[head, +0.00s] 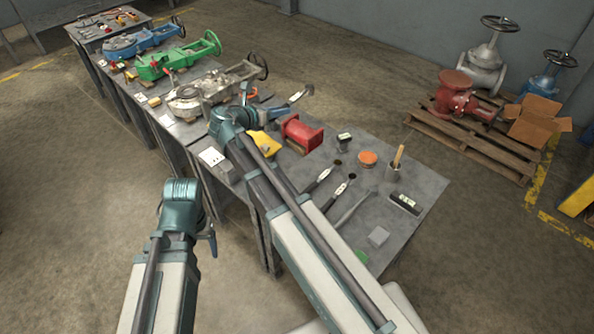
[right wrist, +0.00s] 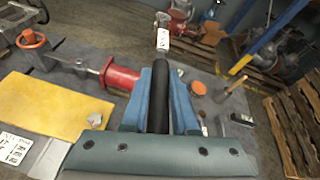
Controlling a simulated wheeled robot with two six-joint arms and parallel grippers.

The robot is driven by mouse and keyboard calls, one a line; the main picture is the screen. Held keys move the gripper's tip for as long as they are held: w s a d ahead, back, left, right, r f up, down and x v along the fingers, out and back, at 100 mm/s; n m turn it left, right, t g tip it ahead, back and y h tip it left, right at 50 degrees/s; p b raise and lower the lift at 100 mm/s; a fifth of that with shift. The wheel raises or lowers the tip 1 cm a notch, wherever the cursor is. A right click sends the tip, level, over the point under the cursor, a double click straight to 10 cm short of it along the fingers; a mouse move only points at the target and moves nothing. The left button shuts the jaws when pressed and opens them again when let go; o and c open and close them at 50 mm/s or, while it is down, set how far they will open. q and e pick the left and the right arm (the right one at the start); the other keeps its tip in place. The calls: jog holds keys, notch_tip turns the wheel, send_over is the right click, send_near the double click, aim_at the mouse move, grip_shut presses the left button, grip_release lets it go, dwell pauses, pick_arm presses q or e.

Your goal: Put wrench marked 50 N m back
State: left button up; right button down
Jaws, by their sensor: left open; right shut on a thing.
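My right gripper (head: 244,97) is shut on the dark handle of a wrench (right wrist: 161,95), between two blue fingers in the right wrist view. The held wrench has a white tag (right wrist: 163,42) and a metal head at its far end. In the head view its far part (head: 299,94) sticks out past the table's back edge, above the floor. I cannot read the tag. Two similar wrenches, one (head: 319,178) and another (head: 341,190), lie side by side on the near table (head: 415,165). My left gripper (head: 187,222) is open and empty, beside the table's front side.
Valves stand further left. A pallet (head: 470,145) stands on the floor behind.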

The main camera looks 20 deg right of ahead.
jog(key=m+g+b, duration=0.2)
jog(key=b, duration=1.3)
send_over(292, 180)
jog(key=s+a, duration=0.1)
notch_tip(292, 180, down, 16)
jog(key=f, duration=0.1)
jog(key=shift+s+f+h+b, duration=0.3)
jog(key=shift+s+h, duration=0.1)
jog(key=shift+s, duration=0.1)
jog(key=shift+f, duration=0.1)
notch_tip(292, 180, down, 7)
jog(key=b, duration=0.6)
jog(key=shift+r+b, duration=0.2)
jog(key=shift+b, duration=0.2)
jog(key=shift+f+b, duration=0.65)
jog(key=c, duration=0.6)
grip_release()
jog(key=shift+r, duration=0.1)
